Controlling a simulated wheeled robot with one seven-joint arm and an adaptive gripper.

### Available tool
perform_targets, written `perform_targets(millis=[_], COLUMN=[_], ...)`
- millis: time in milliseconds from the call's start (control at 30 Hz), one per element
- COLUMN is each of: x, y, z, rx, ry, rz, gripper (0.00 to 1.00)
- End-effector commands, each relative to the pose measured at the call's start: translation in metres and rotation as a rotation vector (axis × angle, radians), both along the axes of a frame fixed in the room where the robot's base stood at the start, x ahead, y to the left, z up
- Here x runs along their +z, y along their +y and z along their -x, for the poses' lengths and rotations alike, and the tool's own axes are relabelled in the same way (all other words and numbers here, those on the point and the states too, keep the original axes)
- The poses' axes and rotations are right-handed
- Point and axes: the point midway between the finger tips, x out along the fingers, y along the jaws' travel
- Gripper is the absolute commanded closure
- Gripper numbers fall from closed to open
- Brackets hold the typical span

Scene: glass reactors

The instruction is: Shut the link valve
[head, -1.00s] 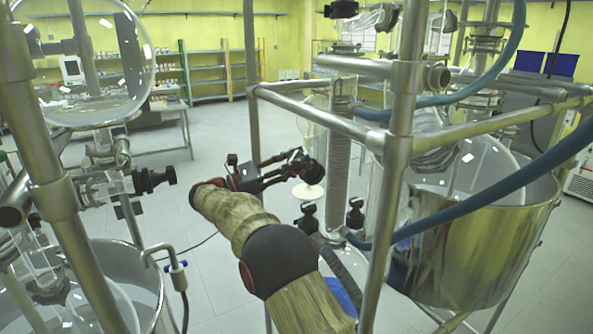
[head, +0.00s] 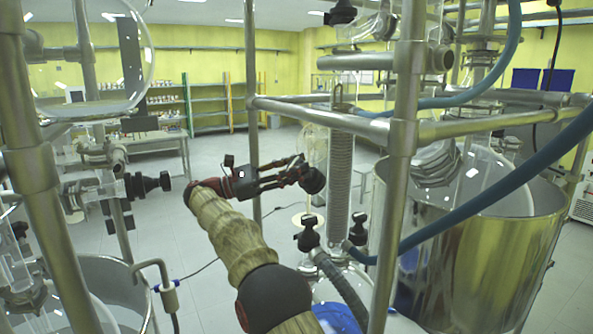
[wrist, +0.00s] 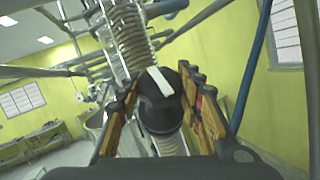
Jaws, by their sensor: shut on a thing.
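A black round valve knob with a white stripe across its face (wrist: 152,110) sits between my gripper's fingers in the wrist view. My gripper (wrist: 162,88) is shut on this knob, with one finger on each side of it. The stripe stands slightly tilted from upright in that picture. In the head view my gripper (head: 308,177) is near the middle, left of a coiled glass column (head: 340,165). There the knob is dark and hard to tell from the fingertips, and its stripe does not show.
Two other black knobs (head: 308,235) (head: 357,230) stand below my gripper. A steel frame post (head: 402,150) and a blue hose (head: 480,200) are to the right, before a large metal vessel (head: 510,250). Another black knob (head: 150,184) is at left. Open floor lies behind.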

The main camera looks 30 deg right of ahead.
Motion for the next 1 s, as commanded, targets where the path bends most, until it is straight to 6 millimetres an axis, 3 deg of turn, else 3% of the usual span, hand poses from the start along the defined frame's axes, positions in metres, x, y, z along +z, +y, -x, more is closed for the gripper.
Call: perform_targets(millis=[233,267,600,1000], x=[0.0009,0.0010,0.0005,0.0002], y=[-0.0001,0.0000,0.0000,0.0015], z=[0.0000,0.0000,0.0001,-0.0012], rx=[0.001,0.001,0.000,0.001], ry=[0.000,0.000,0.000,-0.001], rz=[0.000,0.000,0.000,0.001], gripper=[0.89,0.63,0.44,0.44])
